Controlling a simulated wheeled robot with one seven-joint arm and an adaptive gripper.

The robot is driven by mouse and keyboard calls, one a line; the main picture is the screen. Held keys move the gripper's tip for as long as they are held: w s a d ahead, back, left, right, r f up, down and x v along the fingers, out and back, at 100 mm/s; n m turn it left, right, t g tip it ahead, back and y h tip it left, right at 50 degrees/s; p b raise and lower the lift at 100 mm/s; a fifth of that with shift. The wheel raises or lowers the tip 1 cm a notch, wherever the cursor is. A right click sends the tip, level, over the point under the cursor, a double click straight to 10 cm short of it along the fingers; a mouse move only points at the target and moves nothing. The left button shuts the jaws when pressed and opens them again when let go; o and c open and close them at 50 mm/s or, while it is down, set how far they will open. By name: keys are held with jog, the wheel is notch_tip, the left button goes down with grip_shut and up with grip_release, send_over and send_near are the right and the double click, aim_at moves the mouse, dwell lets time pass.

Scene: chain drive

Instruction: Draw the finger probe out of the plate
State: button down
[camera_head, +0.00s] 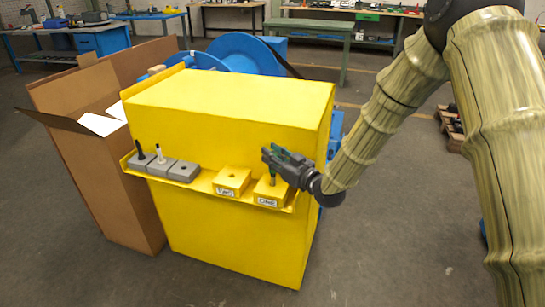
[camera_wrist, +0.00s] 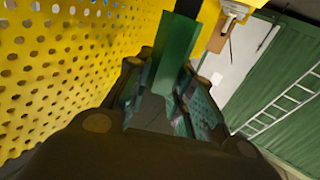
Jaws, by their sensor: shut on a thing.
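My gripper (camera_head: 270,155) is at the right end of the shelf on the yellow guard box, just above the yellow block labelled "ONE" (camera_head: 265,193). It is shut on a dark green bar, which I take as the finger probe (camera_head: 272,180). The probe stands about upright below the jaws, its lower end at the block's top. I cannot tell how deep it sits. In the wrist view the green probe (camera_wrist: 175,55) runs out from between my fingers (camera_wrist: 160,105). A yellow perforated plate (camera_wrist: 60,60) fills the left of that view.
The yellow box (camera_head: 230,110) stands behind the shelf. A second yellow block (camera_head: 231,180) and several grey blocks (camera_head: 160,167), two with upright pegs, share the shelf. An open cardboard box (camera_head: 100,150) stands at left. The floor in front is clear.

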jog(key=shift+r+p, duration=1.7)
jog(key=shift+r, duration=1.45)
